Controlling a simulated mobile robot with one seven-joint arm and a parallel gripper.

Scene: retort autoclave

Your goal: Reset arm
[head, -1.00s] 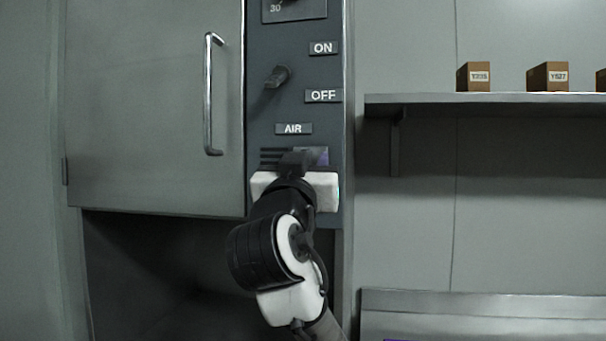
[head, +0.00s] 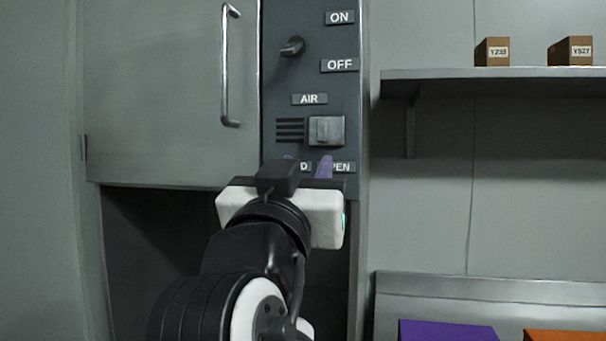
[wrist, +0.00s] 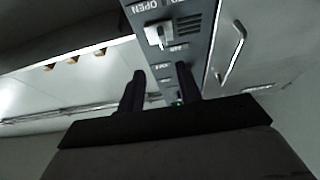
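My gripper (head: 308,163) is in front of the lower part of the control panel in the head view, just below a grey square knob (head: 327,130). In the wrist view its two dark fingers (wrist: 160,80) stand apart with nothing between them, so it is open and empty. The same knob (wrist: 158,36) shows beyond the fingers in the wrist view, apart from them. My gripper partly covers the label ending in "PEN" and the label beside it in the head view.
The panel has a dark switch lever (head: 292,46) between ON and OFF. A closed cabinet door (head: 160,95) with a steel handle (head: 226,65) is at left. A shelf (head: 480,80) with small brown boxes is at right. Purple (head: 447,331) and orange (head: 565,336) things show at lower right.

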